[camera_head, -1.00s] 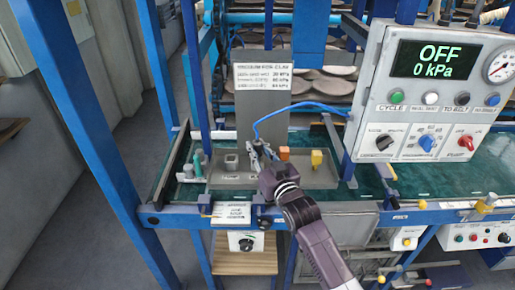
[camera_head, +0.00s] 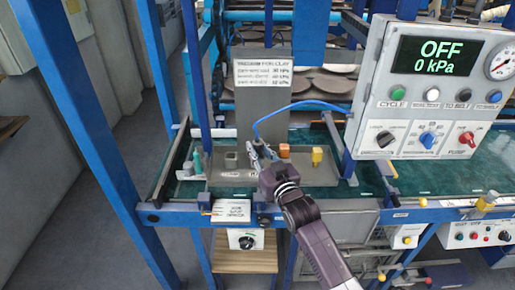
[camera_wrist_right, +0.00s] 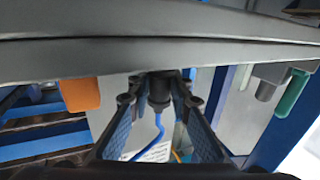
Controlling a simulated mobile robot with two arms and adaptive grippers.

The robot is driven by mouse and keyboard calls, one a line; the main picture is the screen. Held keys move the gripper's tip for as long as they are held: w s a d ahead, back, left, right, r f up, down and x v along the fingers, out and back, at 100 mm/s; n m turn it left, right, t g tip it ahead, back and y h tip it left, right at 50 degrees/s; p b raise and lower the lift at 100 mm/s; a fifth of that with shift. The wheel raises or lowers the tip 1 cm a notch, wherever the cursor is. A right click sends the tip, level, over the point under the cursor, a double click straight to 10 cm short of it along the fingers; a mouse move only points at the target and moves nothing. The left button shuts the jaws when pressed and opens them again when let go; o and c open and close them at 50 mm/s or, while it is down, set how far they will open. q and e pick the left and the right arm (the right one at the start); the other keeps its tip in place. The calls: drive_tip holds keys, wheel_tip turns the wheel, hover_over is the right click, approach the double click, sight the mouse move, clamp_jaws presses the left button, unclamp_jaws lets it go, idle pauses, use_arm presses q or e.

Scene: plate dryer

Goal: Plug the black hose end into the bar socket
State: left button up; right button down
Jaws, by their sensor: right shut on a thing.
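My right gripper (camera_head: 262,153) is at the grey tray (camera_head: 325,176), between a grey block and an orange block. In the right wrist view its fingers (camera_wrist_right: 159,101) are shut around the black hose end (camera_wrist_right: 159,92), with a blue hose (camera_wrist_right: 158,125) running from it. The blue hose (camera_head: 285,107) arcs up to the right in the head view. The hose end's top meets the lower edge of a grey bar-like surface (camera_wrist_right: 220,38) in the wrist view; I cannot tell whether it is seated. No bar socket opening can be made out. My left gripper is out of view.
A sign (camera_head: 263,73) rises behind. The control panel (camera_head: 440,90) at right reads OFF, 0 kPa. Blue posts (camera_head: 75,110) stand left.

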drive_tip(key=c, duration=1.7)
unclamp_jaws()
drive_tip(key=shift+s+d+f, duration=0.1)
drive_tip(key=shift+s+d, duration=0.15)
drive_tip(key=shift+s, duration=0.3)
drive_tip(key=v, duration=1)
drive_tip(key=shift+s+d, duration=0.1)
drive_tip(key=shift+s, duration=0.3)
